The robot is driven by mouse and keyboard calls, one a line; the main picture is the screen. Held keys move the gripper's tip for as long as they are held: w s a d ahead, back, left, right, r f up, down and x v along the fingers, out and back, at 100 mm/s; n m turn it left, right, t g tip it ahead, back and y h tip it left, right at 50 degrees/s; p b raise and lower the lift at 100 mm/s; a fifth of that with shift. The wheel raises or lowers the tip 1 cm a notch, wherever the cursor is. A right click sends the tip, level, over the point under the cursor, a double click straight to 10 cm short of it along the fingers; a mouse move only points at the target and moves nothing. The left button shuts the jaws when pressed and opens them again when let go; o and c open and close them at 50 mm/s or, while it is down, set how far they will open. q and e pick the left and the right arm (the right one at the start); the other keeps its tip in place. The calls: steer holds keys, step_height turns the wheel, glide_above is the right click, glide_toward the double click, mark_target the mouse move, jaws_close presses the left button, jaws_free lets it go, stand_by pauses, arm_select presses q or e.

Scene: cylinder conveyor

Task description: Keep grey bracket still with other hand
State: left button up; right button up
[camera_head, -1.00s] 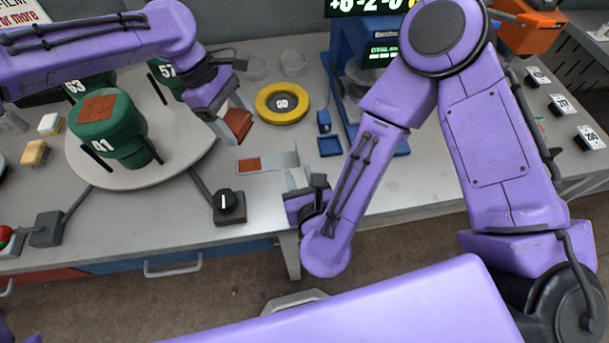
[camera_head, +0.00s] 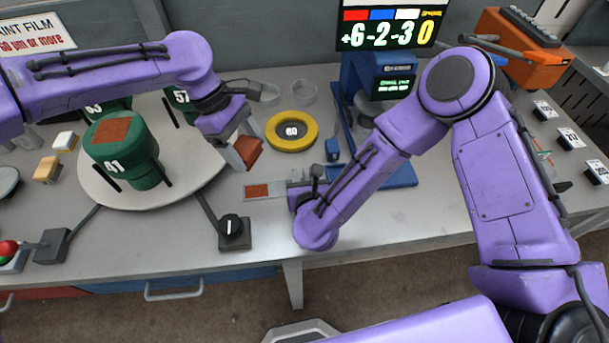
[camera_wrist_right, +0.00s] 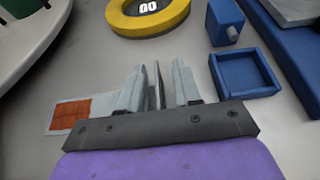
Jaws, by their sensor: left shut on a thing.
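The grey bracket (camera_head: 280,189) lies on the bench with a rust-red square on its flat left part. In the right wrist view its flat part (camera_wrist_right: 52,116) shows left of my right gripper, and a thin upright plate (camera_wrist_right: 157,88), seemingly part of it, stands between the fingers. My right gripper (camera_wrist_right: 158,85) is open around that plate, with a gap visible on the right side. It also shows in the head view (camera_head: 302,188), at the bracket's right end. My left gripper (camera_head: 243,150) is shut on a red-brown block (camera_head: 248,152), held above the bench behind the bracket.
A round turntable (camera_head: 185,190) with green cylinders (camera_head: 125,150) stands at left. A yellow ring (camera_head: 291,131) marked GO lies behind the bracket. A blue tray (camera_wrist_right: 245,73) and a blue stand (camera_head: 385,90) are at right.

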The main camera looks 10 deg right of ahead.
jaws_close()
steer(key=shift+s, duration=0.1)
stand_by(1.2)
arm_select(q)
steer(key=shift+a, duration=0.1)
steer(key=shift+a, duration=1.5)
arm_select(e)
steer(key=shift+f, duration=0.1)
arm_select(q)
glide_toward(268, 193)
steer(key=shift+s+a+f, duration=0.15)
steer(key=shift+a+f, duration=0.3)
steer(key=shift+f, duration=0.3)
steer(key=shift+s+a+f, duration=0.15)
steer(key=shift+a+f, duration=0.3)
steer(key=shift+f, duration=0.3)
steer(key=shift+s+a+f, duration=0.15)
steer(key=shift+a+f, duration=0.3)
steer(key=shift+f, duration=0.3)
steer(key=shift+f, duration=0.65)
steer(key=shift+s+d, duration=0.2)
steer(key=shift+d, duration=2.1)
